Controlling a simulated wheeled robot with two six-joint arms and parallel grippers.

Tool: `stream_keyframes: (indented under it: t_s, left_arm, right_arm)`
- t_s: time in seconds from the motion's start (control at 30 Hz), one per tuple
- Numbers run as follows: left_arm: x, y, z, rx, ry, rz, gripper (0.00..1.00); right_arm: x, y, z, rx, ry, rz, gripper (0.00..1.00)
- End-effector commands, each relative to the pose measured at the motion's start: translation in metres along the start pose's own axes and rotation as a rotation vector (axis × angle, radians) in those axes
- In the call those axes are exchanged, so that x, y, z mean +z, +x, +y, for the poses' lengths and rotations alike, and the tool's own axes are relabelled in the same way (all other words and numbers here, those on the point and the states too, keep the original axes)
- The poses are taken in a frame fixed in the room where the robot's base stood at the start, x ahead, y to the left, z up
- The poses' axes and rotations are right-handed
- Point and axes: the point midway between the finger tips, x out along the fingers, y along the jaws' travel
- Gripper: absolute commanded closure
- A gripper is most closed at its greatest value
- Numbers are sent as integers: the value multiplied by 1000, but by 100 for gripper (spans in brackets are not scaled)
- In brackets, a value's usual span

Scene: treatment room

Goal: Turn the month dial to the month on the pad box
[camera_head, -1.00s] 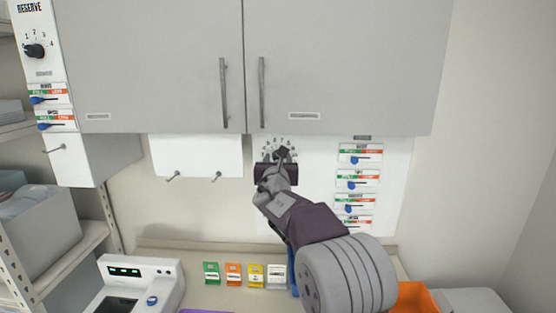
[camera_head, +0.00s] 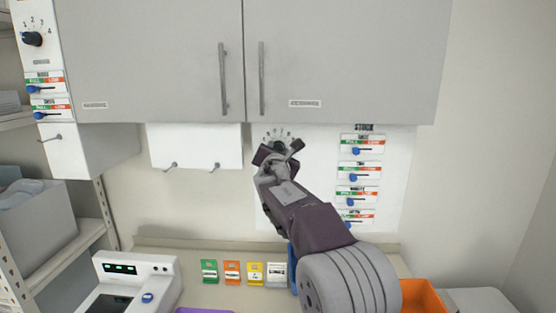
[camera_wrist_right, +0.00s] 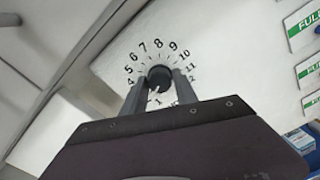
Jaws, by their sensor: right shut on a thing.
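The month dial (camera_head: 279,146) is a dark round knob ringed by numbers on a white wall panel under the cabinets. In the right wrist view the knob (camera_wrist_right: 160,76) sits between the two fingers of my right gripper (camera_wrist_right: 160,88), shut on it. A small white mark shows on the knob's lower left side; the month it points to is unclear. My right gripper (camera_head: 279,149) is tilted and partly hides the dial in the head view. Small green, orange, yellow and white boxes stand on the counter; which is the pad box, and its print, I cannot tell. My left gripper is not in view.
Green-and-orange slider labels (camera_head: 361,146) line the panel right of the dial. Grey cabinets (camera_head: 345,60) hang above. Below are the green box (camera_head: 209,271), white box (camera_head: 276,273), an orange bin (camera_head: 424,297) and a white device (camera_head: 137,270).

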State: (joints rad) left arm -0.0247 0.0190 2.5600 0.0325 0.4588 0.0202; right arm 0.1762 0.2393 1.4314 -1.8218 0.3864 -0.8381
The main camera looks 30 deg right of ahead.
Motion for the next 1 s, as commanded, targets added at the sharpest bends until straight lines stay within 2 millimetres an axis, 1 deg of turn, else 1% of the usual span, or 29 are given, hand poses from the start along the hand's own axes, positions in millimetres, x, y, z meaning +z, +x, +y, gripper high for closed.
stream_keyframes:
  t_s: [0.03,0.4,0.7,1.0]
  left_arm:
    - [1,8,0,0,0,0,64]
    - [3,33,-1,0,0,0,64]
    - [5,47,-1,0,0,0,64]
    - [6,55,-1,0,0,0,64]
  right_arm:
    - [-4,0,-2,1,43,-2,100]
    - [-3,0,-1,1,393,0,100]
    - [-2,0,-1,0,635,-1,100]
    - [-1,0,0,0,786,0,100]
